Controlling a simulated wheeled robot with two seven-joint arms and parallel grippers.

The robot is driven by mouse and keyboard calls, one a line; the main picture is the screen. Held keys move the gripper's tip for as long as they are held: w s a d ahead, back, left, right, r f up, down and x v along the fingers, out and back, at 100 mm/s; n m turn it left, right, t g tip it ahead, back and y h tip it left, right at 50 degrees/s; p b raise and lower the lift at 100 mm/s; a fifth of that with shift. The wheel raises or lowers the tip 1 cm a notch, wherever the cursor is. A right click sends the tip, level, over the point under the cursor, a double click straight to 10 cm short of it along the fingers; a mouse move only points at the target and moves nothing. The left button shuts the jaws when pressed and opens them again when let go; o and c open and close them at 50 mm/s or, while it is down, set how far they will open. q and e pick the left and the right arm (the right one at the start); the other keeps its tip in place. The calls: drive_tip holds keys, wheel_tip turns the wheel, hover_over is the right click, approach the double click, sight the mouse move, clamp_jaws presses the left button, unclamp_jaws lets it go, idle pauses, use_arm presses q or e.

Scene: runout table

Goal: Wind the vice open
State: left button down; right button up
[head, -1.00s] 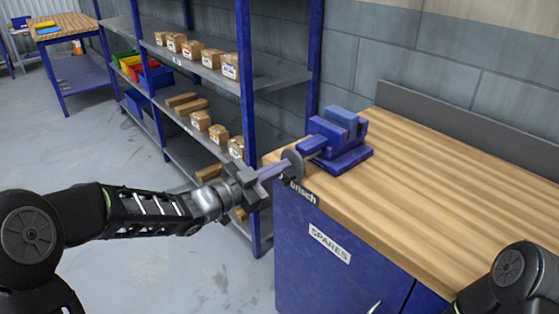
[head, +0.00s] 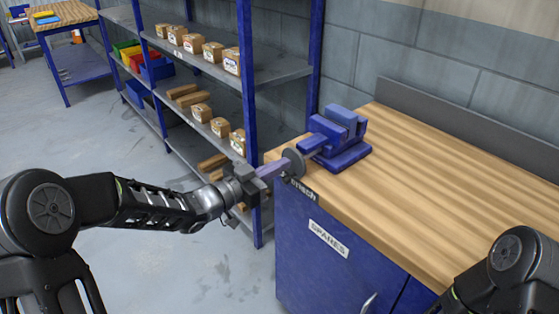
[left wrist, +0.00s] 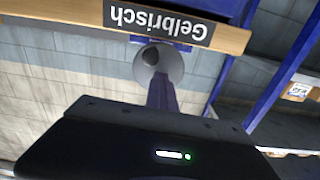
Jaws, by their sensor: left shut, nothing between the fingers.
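The blue vice (head: 340,145) stands on the near left corner of the wooden bench top. A grey round disc (head: 294,161) sits on its left, at the bench edge. My left gripper (head: 278,167) is shut and empty, its fingertips at the disc; I cannot tell whether they touch. In the left wrist view the narrow closed fingers (left wrist: 161,92) reach up to the pale disc (left wrist: 172,66), which bears a dark round knob (left wrist: 150,56). The vice jaws are small in view, so their gap is unclear. My right gripper is out of view.
The bench top (head: 450,185) is clear right of the vice. Below is a blue cabinet (head: 320,265) labelled SPARES. A grey and blue shelf rack (head: 275,70) with boxes and coloured bins stands close behind my left arm.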

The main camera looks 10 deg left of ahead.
use_arm(q)
drive_tip(key=shift+n+p, duration=0.45)
drive_tip(key=shift+n, duration=0.05)
drive_tip(key=c, duration=2.1)
unclamp_jaws()
drive_tip(key=shift+c, duration=0.2)
drive_tip(key=o, duration=0.7)
drive_tip(key=shift+o, duration=0.2)
